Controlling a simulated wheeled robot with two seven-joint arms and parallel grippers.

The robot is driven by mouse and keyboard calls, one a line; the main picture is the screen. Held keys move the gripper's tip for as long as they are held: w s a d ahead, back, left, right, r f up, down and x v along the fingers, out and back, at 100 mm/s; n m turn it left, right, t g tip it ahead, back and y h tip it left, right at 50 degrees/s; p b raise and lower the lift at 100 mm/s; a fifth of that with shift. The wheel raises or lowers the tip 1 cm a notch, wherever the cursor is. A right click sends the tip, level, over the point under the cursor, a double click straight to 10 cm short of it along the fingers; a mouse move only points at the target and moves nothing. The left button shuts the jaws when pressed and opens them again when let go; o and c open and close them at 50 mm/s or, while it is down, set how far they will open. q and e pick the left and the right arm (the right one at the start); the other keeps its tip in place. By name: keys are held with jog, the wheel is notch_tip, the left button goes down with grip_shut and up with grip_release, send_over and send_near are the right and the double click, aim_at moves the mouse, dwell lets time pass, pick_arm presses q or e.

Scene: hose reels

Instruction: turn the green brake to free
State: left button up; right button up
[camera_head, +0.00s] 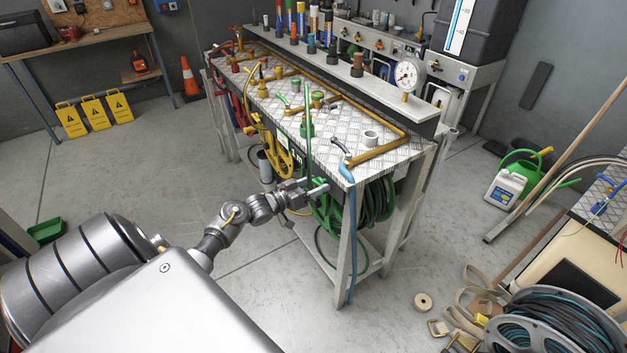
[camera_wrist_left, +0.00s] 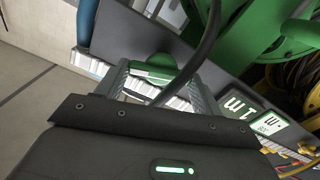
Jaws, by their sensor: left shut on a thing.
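The green hose reel (camera_head: 368,208) hangs under the near end of the metal-topped bench. Its green body (camera_wrist_left: 245,35) fills the upper right of the left wrist view. My left gripper (camera_head: 318,187) reaches in from the left to the front of this reel. In the left wrist view my left gripper (camera_wrist_left: 155,90) is shut on the green brake (camera_wrist_left: 152,72), which sits between the two fingers. A dark hose or cable crosses in front of it. How far the brake is turned cannot be told. My right gripper is not in view.
White and green labels (camera_wrist_left: 255,115) sit on the panel right of the fingers. The yellow reel (camera_head: 278,152) hangs farther left along the bench. A bench leg (camera_head: 346,245) and a blue hose (camera_head: 352,225) stand close right of my gripper.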

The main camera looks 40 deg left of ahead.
pick_arm(q)
jog(key=n+p, duration=0.1)
jog(key=n, duration=0.1)
jog(key=n+p, duration=0.1)
jog(key=shift+r+n+p, duration=0.2)
jog(key=shift+n+p, duration=0.2)
jog(key=n+p, duration=0.2)
jog(key=n, duration=0.1)
jog(key=shift+w+a+f+n, duration=0.1)
jog(key=shift+n, duration=0.2)
jog(key=n+p, duration=0.1)
jog(key=n, duration=0.2)
jog(key=shift+n+p, duration=0.3)
jog(key=shift+p, duration=0.1)
jog(key=shift+f+n+p, duration=0.2)
jog(key=shift+n+p, duration=0.4)
jog(key=shift+n, duration=1.1)
jog(key=shift+a, duration=0.1)
jog(key=o, duration=1)
jog(key=shift+f, duration=0.1)
jog(key=v, duration=1.1)
